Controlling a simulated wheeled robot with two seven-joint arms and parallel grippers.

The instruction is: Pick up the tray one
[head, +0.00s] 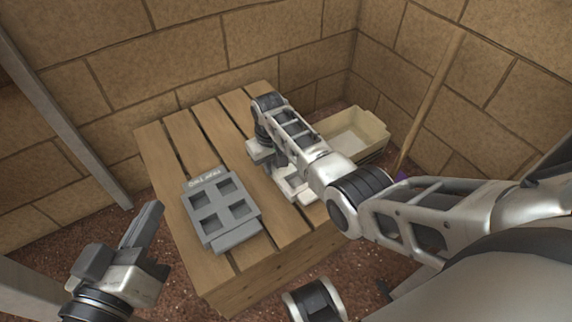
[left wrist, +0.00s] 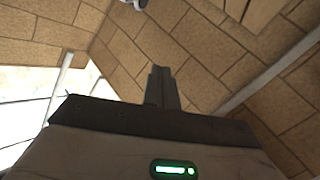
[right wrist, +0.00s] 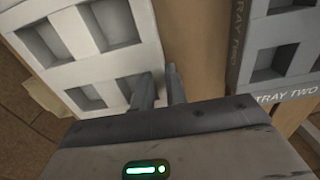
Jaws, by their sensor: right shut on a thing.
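The white tray (head: 291,187), with square openings, lies on the wooden crate table and is partly hidden under my right arm in the head view. In the right wrist view, the white tray (right wrist: 62,41) fills the left side; no label on it is readable. My right gripper (right wrist: 160,88) is shut on its near edge, on the side facing the grey tray. In the head view my right gripper (head: 262,153) is mostly covered by its own wrist. My left gripper (head: 148,226) is shut and empty, off the table's left side; its fingers (left wrist: 162,88) are together in the left wrist view.
A grey tray (head: 211,238) marked TRAY TWO lies on the wooden table (head: 160,160), left of the white tray; it also shows in the right wrist view (right wrist: 245,70). A beige open box (head: 375,128) stands behind the table at right. Brick walls close off the back.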

